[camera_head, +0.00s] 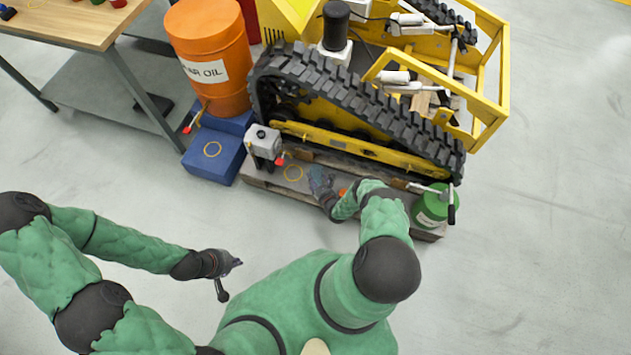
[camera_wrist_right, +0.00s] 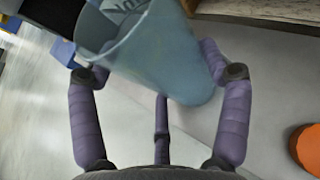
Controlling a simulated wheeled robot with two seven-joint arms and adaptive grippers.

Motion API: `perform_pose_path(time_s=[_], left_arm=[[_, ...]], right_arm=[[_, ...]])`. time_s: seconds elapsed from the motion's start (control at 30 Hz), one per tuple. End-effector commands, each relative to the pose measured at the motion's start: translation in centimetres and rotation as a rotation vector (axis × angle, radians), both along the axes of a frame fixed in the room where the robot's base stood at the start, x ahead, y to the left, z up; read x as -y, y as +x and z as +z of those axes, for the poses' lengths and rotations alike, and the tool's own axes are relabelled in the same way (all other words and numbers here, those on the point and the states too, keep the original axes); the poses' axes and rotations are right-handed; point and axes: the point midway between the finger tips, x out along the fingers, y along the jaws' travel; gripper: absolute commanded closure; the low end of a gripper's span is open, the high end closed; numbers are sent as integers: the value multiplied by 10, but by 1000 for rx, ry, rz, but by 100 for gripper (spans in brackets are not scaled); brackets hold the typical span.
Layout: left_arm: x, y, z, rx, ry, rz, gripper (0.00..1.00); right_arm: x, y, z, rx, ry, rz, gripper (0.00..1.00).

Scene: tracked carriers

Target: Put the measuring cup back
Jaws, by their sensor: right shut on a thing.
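The measuring cup (camera_wrist_right: 165,60) is a translucent blue-grey cup with dark lettering near its rim, filling the upper middle of the right wrist view. My right gripper (camera_head: 325,192) is shut on it; its purple fingers (camera_wrist_right: 160,95) sit on both sides of the cup. In the head view the hand is over the front of the wooden pallet, and the cup is small and partly hard to separate from the fingers. My left gripper (camera_head: 229,272) is empty over bare floor, its fingers spread apart.
A yellow ring (camera_head: 293,173) marks the pallet (camera_head: 262,181); another (camera_head: 212,149) marks a blue box (camera_head: 200,164). A grey pump (camera_head: 263,140), a green can (camera_head: 431,207) and a tracked carrier (camera_head: 350,95) stand close by. An orange oil drum (camera_head: 208,50) stands behind. An orange object (camera_wrist_right: 306,150) lies right of the cup.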

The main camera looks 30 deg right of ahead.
Motion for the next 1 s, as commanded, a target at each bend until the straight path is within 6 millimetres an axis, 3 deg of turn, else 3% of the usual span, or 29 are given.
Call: perform_pose_path(time_s=[0.03, 0.07, 0.13, 0.63, 1.0], left_arm=[[0, 0, 0, 0, 0, 0, 100], [0, 0, 0, 0, 0, 0, 100], [0, 0, 0, 0, 0, 0, 100], [0, 0, 0, 0, 0, 0, 100], [0, 0, 35, 0, 0, 0, 100]], right_arm=[[0, 0, -2, 1, 0, -1, 64], [0, 0, -2, 0, 0, -1, 19], [0, 0, -2, 0, 0, -1, 0], [0, 0, 2, -1, 0, 1, 0], [-5, -64, 31, -4, 2, -4, 0]])
